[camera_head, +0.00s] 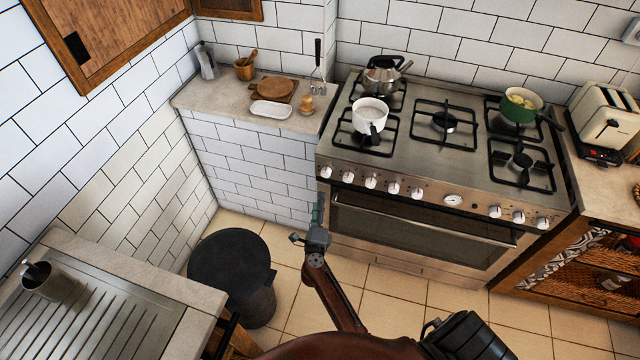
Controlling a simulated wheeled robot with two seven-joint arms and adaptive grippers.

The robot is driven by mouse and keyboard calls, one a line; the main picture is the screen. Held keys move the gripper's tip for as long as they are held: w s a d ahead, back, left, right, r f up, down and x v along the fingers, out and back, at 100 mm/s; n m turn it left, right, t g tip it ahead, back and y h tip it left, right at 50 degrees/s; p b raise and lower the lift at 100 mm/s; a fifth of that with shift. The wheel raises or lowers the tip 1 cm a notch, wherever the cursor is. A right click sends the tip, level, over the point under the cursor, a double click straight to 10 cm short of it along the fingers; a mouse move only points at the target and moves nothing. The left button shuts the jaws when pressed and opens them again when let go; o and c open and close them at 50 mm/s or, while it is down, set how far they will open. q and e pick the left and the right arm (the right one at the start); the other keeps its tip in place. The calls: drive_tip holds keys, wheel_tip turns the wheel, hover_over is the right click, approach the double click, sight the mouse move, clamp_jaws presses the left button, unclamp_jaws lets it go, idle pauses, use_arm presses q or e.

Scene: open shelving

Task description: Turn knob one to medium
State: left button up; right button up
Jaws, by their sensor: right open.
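The cooker (440,165) has a steel front with a row of white knobs. The leftmost knob (325,172) sits at the panel's left end; more knobs (370,182) follow to its right, and others (518,217) are beyond a round dial (453,200). Knob labels and settings are too small to read, so I cannot tell which is knob one. My right gripper (316,224) is open and empty, in front of the cooker's left edge. It appears below the leftmost knob in the picture, apart from it. My left gripper is not in view.
A kettle (383,76), a white pot (370,112) and a green pan (518,106) stand on the hob. A dark round bin (230,272) stands on the floor left of my gripper. A counter (185,98) adjoins the cooker's left; a toaster (603,118) is right.

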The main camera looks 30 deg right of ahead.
sight(325, 175)
drive_tip(key=w+d+r+m, duration=0.1)
drive_tip(key=w+d, duration=0.1)
drive_tip(key=w+d+r+m+g+h+b, duration=0.1)
drive_tip(key=w+d+m, duration=0.1)
drive_tip(key=w+d+r+m+b, duration=0.1)
drive_tip(key=w+d+r+m, duration=0.1)
drive_tip(key=shift+g, duration=0.3)
drive_tip(key=shift+w+d+b, duration=0.25)
drive_tip(key=shift+d+b, duration=0.05)
drive_tip(key=shift+b, duration=0.05)
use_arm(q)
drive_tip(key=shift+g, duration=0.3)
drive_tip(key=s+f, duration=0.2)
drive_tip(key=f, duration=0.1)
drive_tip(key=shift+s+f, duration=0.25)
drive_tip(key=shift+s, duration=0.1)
use_arm(e)
drive_tip(key=shift+r, duration=0.1)
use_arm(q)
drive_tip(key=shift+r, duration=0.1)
use_arm(e)
drive_tip(key=c, duration=1.2)
